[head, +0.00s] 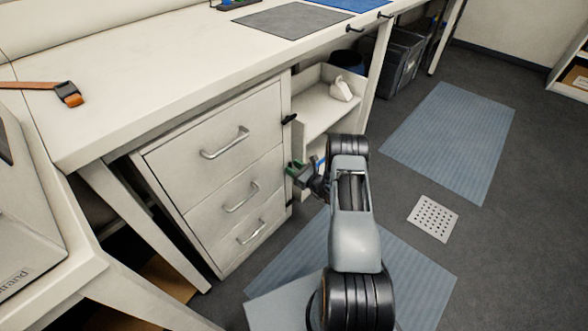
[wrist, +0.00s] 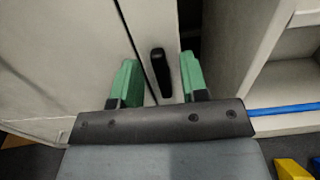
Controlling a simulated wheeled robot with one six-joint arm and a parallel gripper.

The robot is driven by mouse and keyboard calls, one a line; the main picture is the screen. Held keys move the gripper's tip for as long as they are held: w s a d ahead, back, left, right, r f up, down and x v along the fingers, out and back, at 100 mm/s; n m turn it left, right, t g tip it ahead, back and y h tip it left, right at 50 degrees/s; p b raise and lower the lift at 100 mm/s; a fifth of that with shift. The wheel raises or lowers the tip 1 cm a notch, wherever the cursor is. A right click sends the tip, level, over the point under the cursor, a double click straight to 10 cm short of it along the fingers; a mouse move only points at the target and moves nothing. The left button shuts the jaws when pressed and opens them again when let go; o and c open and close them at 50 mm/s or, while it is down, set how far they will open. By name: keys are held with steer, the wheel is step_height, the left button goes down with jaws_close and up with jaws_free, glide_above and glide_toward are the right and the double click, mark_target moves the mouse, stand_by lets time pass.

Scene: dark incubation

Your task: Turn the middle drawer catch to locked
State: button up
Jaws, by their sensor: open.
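The white drawer unit has three stacked drawers with bar handles; the middle drawer (head: 222,199) is closed. My gripper (head: 299,172) is at the right edge of the unit, at the middle drawer's height, and hides the middle catch in the head view. In the wrist view the black catch (wrist: 161,74) is a short bar standing nearly upright, just right of the drawer's edge seam. My gripper's green fingers (wrist: 160,64) are open, one on each side of the catch, with gaps on both sides. I see no contact.
The top drawer's black catch (head: 289,119) sits above my gripper. An open shelf (head: 318,118) with a white item stands right of the unit. A blue bar (wrist: 285,108) and yellow blocks (wrist: 291,169) show at the right in the wrist view. Bench legs flank the unit.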

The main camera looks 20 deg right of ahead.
jaws_close()
stand_by(0.4)
steer(key=shift+m, duration=0.3)
steer(key=shift+w+d+f+m+b, duration=0.15)
steer(key=shift+d+f+m+b, duration=0.25)
steer(key=shift+m, duration=2.45)
steer(key=shift+w+d+f+m+b, duration=0.15)
steer(key=shift+m+b, duration=0.45)
steer(key=shift+m, duration=2.2)
steer(key=shift+w+d+f+m+b, duration=0.1)
steer(key=shift+d+f+m+b, duration=0.3)
steer(key=shift+m, duration=2.45)
steer(key=shift+a, duration=0.15)
